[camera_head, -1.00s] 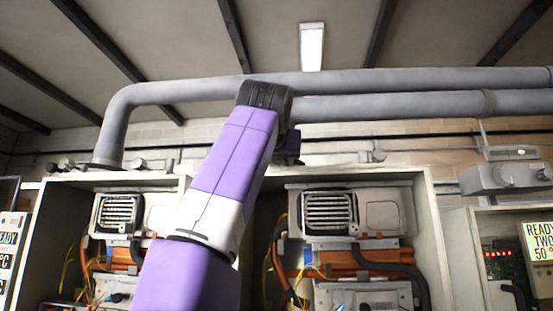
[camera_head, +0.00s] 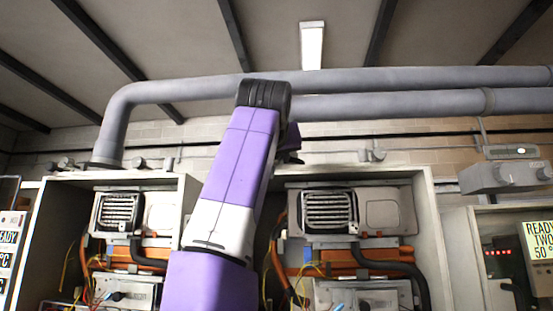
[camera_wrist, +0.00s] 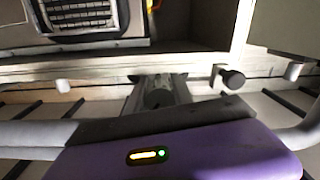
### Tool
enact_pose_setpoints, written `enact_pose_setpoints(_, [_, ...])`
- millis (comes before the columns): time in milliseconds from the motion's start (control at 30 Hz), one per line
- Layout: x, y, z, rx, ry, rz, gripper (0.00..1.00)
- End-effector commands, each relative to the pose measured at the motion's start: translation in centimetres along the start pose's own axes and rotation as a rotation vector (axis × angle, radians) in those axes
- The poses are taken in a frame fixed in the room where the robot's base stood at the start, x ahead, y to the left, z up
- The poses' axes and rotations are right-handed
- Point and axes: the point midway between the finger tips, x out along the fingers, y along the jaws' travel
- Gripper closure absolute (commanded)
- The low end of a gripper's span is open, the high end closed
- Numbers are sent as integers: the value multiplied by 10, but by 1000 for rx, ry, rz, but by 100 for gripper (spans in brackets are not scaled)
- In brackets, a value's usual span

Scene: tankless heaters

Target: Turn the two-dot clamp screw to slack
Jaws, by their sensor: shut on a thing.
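In the wrist view my gripper (camera_wrist: 158,84) points at the fittings along the cabinet's top edge, its purple hand filling the bottom of the picture. Its jaws are shut on a small dark part, which I take to be a clamp screw; the jaws hide most of it. I cannot make out any dots on it. A dark round knob (camera_wrist: 232,77) stands just right of the jaws, apart from them.
Large grey pipes (camera_head: 400,104) run above the open heater cabinets. The right-hand cabinet (camera_head: 428,215) holds a grille (camera_head: 329,211), orange pipes and loose wires. Small pale fittings (camera_wrist: 62,86) line the cabinet top. A grey box (camera_head: 505,177) is on the wall at right.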

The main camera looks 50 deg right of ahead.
Motion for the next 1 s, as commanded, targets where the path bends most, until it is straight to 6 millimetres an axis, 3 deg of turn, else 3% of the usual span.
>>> enact_pose_setpoints(33, [-1, -2, -1, 0, 3, -3, 66])
enact_pose_setpoints(100, [-1, -2, -1, 1, 2, -3, 52])
enact_pose_setpoints(133, [-1, -1, -1, 1, 2, -3, 51])
enact_pose_setpoints(467, [-3, -1, 0, 2, 2, -2, 51])
enact_pose_setpoints(1000, [-74, -1, 1, 2, 2, -2, 51])
